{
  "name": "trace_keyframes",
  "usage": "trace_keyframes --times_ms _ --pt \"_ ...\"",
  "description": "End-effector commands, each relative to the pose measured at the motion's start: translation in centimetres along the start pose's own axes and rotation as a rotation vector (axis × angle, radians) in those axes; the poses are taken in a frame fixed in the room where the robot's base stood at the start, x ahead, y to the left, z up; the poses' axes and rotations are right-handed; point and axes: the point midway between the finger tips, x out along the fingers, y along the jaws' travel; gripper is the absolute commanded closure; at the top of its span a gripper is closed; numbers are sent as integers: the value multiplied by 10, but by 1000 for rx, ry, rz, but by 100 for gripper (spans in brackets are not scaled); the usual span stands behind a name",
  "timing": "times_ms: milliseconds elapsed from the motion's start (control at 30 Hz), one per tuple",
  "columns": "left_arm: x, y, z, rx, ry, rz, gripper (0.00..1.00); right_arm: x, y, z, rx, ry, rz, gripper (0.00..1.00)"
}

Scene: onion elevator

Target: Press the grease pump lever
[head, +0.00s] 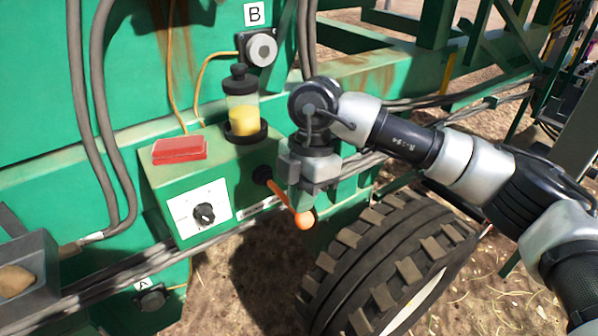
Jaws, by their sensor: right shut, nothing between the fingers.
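The grease pump lever is an orange rod with a round orange knob (305,220). It sticks out from a black pivot on the right part of the green pump box (165,180) and slopes down to the right. My right gripper (302,207) comes down from above, over the lever, with its fingers close to the rod and knob. It is shut with nothing held; whether it touches the lever I cannot tell. The fingertips are partly lost against the green background. A clear reservoir with yellow grease (243,118) stands on the box. My left gripper is not in view.
The box carries a red block (179,149) on top and a black dial (204,213) in front. A large tyre (390,262) stands below my right arm. Dark hoses (95,110) run down the green wall at left.

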Motion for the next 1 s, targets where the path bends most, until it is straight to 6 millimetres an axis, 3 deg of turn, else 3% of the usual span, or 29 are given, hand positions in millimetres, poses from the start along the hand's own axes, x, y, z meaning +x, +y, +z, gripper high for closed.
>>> trace_keyframes --times_ms 400,567,767,1000 --pt "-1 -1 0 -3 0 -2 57 4 -1 2 0 0 1 100" --pt "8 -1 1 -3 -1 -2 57 9 0 3 -4 -1 18 100" --pt "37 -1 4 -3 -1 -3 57 25 2 6 -19 -5 89 100" --pt "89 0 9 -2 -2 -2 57 50 5 12 -49 -13 230 100"
